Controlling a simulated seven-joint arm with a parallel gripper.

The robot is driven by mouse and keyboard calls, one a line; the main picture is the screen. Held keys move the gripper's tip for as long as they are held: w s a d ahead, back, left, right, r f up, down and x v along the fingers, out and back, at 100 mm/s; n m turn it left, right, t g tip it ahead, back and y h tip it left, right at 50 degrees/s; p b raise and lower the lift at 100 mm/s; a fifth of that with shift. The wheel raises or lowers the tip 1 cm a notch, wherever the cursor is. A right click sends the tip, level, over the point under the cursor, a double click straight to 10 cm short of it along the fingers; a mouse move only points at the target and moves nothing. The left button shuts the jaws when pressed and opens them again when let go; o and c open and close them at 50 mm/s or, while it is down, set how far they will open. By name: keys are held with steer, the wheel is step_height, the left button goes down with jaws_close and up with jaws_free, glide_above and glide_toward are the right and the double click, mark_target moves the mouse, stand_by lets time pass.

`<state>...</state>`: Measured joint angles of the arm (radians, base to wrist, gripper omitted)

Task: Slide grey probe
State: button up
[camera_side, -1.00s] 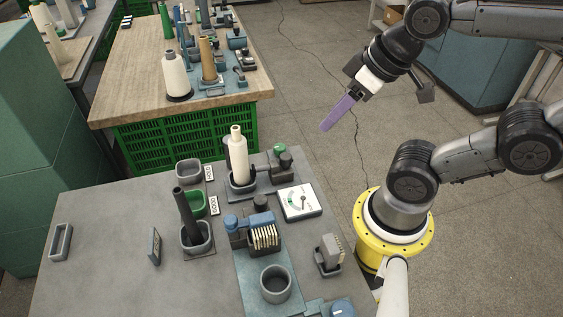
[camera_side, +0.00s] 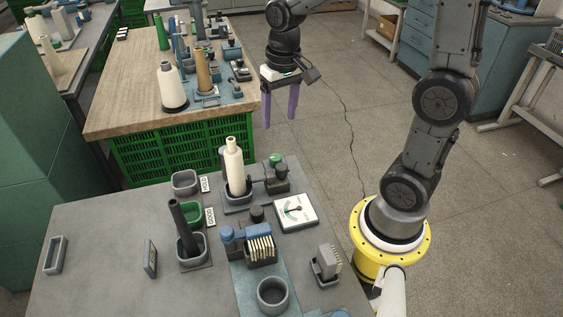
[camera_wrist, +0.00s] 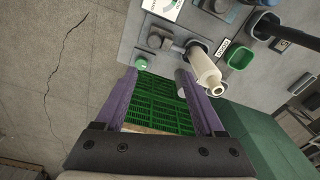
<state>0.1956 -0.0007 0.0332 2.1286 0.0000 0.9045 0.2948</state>
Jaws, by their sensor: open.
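My gripper (camera_side: 279,120) is open and empty, with two purple fingers pointing down in the side view. It is in the air beyond the grey table's far edge, apart from everything on the table. In the wrist view its fingers (camera_wrist: 157,76) frame a green crate. I cannot tell for sure which part is the grey probe. A small grey block (camera_side: 329,257) stands in a dark holder at the table's right edge. A grey upright loop (camera_side: 55,256) stands at the far left.
The grey table (camera_side: 110,220) also holds a white cone (camera_side: 234,165), a dark rod (camera_side: 180,225), a dial gauge (camera_side: 296,211), a blue comb unit (camera_side: 258,242) and a round grey cup (camera_side: 272,294). A wooden bench (camera_side: 130,90) stands behind.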

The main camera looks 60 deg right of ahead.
mark_target(282, 166)
steer(key=shift+g, duration=0.4)
steer(key=f, duration=1)
steer(key=d+f, duration=0.1)
steer(key=f, duration=0.5)
steer(key=shift+f, duration=0.1)
steer(key=shift+c, duration=0.3)
jaws_close()
steer(key=shift+d, duration=0.1)
